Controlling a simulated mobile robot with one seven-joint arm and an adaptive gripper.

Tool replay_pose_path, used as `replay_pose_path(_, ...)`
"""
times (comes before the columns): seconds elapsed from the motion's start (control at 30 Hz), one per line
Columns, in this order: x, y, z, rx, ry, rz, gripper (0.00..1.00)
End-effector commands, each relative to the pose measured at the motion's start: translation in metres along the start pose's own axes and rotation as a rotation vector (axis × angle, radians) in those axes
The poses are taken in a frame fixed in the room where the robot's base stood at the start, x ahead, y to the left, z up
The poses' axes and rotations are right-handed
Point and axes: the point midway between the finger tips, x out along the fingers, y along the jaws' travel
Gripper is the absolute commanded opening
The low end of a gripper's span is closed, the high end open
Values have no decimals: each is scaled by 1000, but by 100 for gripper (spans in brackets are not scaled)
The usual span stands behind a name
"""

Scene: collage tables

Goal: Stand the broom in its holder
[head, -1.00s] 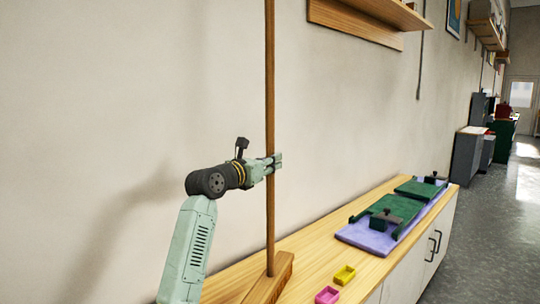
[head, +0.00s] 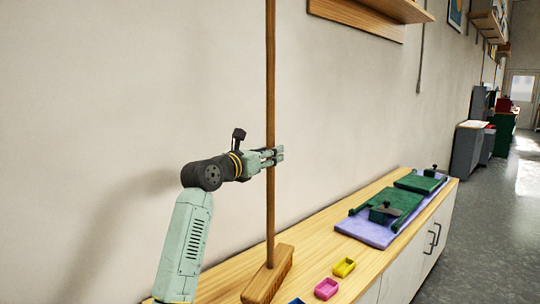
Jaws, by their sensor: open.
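The broom stands upright, its long brown handle (head: 270,85) running out of the top of the head view. Its wooden foot (head: 268,278) rests on the counter near the wall. My gripper (head: 279,155) is at the handle about midway up the view, with its fingers reaching past the handle to the right. The fingers show a gap and are open. Whether they touch the handle cannot be told. No holder can be made out with certainty; the top of the handle is out of view.
The wooden counter (head: 330,258) runs along the wall. A yellow box (head: 344,267) and a pink box (head: 326,289) lie right of the broom. A purple mat (head: 361,232) bears green boards further back. A wooden shelf (head: 375,8) juts from the wall above.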

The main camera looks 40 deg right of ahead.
Motion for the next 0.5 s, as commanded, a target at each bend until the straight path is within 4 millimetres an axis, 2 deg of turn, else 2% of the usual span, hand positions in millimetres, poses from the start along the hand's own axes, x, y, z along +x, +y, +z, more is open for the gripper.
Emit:
replay_pose_path(0.3,-68,2,-4,3,-1,4,40)
replay_pose_path(0.5,-98,1,-3,1,0,3,40)
